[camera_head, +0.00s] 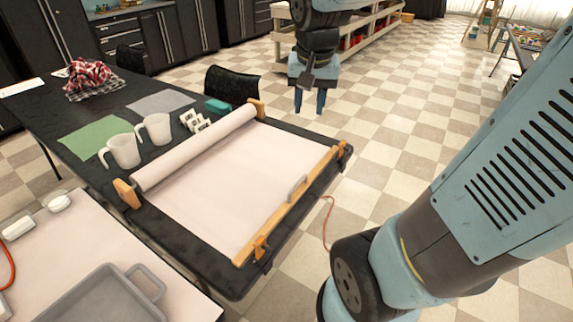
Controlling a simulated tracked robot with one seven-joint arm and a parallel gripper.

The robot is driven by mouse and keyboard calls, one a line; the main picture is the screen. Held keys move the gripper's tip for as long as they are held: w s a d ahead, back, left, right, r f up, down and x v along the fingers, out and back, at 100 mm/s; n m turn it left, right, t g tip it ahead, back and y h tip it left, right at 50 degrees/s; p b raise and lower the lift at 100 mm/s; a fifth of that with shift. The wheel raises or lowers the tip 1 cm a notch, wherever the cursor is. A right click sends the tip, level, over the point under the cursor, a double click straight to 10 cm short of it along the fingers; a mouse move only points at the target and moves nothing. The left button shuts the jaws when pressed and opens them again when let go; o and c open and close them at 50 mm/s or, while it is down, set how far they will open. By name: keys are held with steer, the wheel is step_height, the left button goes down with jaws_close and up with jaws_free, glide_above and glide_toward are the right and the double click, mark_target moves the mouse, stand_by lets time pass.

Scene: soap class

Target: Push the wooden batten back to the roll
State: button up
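The wooden batten (277,219) lies across the pulled-out end of the white paper (225,190), along the right side of the black table. A grey handle (297,187) stands on its middle. The paper roll (195,150) sits at the other end of the sheet, between two wooden end blocks (127,193). Bare paper lies between batten and roll. My gripper (310,110) hangs with its blue fingers pointing down, apart and empty. In the picture it is above and beyond the batten's far end, clear of it.
Orange clamp-like pieces (260,247) sit at both batten ends. A grey tray (105,300) is on the front-left table. Open floor lies right.

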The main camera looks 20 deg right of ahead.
steer(key=w+f+m+g, duration=0.2)
steer(key=w+f+m, duration=0.1)
steer(key=w+f, duration=0.4)
steer(key=m+g, duration=0.2)
steer(key=m, duration=0.1)
glide_above(297, 190)
steer(key=shift+h, duration=0.4)
step_height(297, 190, down, 24)
steer(key=shift+r, duration=0.15)
jaws_close()
